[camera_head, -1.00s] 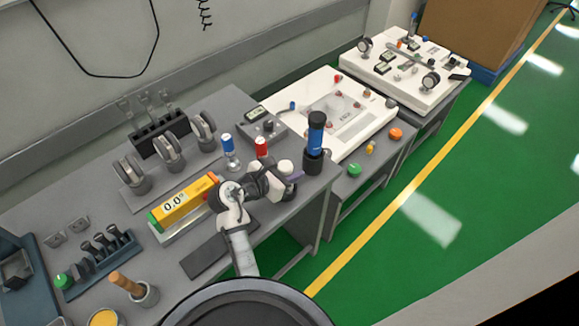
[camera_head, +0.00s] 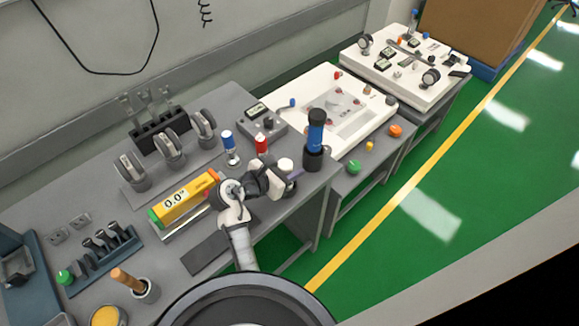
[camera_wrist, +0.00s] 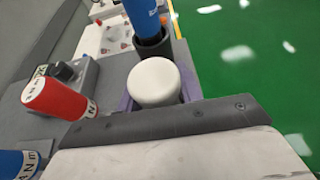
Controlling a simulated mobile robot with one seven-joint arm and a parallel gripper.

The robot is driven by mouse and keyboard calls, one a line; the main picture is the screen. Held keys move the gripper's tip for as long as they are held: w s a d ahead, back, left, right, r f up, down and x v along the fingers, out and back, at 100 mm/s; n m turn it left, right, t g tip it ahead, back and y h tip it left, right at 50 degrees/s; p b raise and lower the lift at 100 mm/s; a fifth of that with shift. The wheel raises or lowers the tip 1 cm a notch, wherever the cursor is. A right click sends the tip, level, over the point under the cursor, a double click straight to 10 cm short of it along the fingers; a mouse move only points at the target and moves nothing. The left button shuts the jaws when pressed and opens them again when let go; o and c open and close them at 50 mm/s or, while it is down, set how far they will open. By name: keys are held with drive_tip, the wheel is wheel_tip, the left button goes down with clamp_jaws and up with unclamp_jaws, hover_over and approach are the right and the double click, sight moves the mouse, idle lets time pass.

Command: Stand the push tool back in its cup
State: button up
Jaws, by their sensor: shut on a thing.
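My gripper (camera_head: 289,174) is near the right end of the grey bench. In the wrist view its purple fingers (camera_wrist: 157,97) are on both sides of a white round-topped piece (camera_wrist: 154,80) and shut on it. The lower part of this piece is hidden, so I cannot tell whether it touches the bench. Just beyond stands a blue tool with a black top (camera_head: 316,135), upright in a dark cup (camera_head: 313,160). A wooden-handled tool (camera_head: 124,279) leans in a grey cup (camera_head: 147,289) at the lower left. I cannot tell which is the push tool.
A yellow display box (camera_head: 187,197) lies behind my arm. A white panel (camera_head: 343,98) lies on the neighbouring bench. A dark flat pad (camera_head: 205,253) lies at the front edge.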

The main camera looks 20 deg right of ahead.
drive_tip(key=o, duration=2)
drive_tip(key=b+v, duration=0.2)
drive_tip(key=v, duration=1.1)
drive_tip(key=shift+s+a+r, duration=0.15)
drive_tip(key=shift+a, duration=0.2)
drive_tip(key=shift+s, duration=0.1)
